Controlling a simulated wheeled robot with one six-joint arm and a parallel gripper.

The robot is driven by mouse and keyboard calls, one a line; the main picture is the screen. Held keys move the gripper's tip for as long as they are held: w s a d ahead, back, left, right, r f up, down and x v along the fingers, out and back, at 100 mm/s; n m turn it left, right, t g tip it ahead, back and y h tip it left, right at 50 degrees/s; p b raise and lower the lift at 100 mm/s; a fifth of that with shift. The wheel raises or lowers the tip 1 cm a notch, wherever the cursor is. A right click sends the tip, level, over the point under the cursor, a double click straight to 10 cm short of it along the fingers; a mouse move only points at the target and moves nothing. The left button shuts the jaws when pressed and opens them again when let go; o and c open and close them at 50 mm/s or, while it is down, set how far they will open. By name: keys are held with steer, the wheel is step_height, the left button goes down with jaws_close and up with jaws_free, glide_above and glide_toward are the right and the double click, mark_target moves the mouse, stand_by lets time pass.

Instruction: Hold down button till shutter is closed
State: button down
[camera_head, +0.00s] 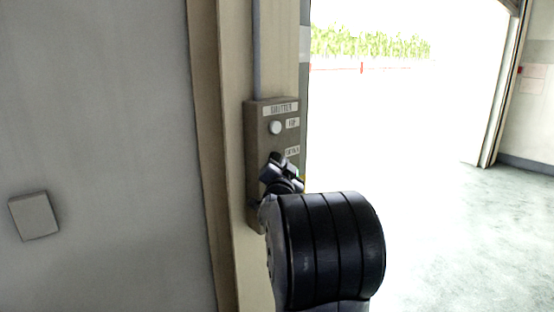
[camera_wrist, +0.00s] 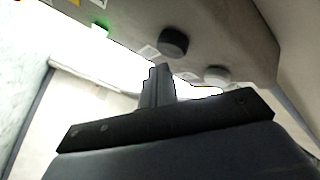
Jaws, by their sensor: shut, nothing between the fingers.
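The shutter control box (camera_head: 254,150), labelled SHUTTER, is fixed to a beige post. Its pale upper button (camera_head: 275,127) sits beside an UP label. A DOWN label (camera_head: 292,152) is below, with a dark button (camera_head: 279,157) partly hidden by my gripper (camera_head: 272,168). In the wrist view the dark button (camera_wrist: 173,42) and pale button (camera_wrist: 216,75) stick out from the box. My gripper (camera_wrist: 158,70) is shut and empty, its tips close to the dark button. I cannot tell whether they touch it. The doorway (camera_head: 410,110) stands open, with no shutter panel visible across it.
A grey wall (camera_head: 100,120) with a small grey box (camera_head: 34,215) is on the left. The post (camera_head: 206,100) stands beside it. Pale floor (camera_head: 450,240) lies clear on the right, with greenery (camera_head: 370,42) outside.

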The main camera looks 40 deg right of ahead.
steer(key=shift+w, duration=0.4)
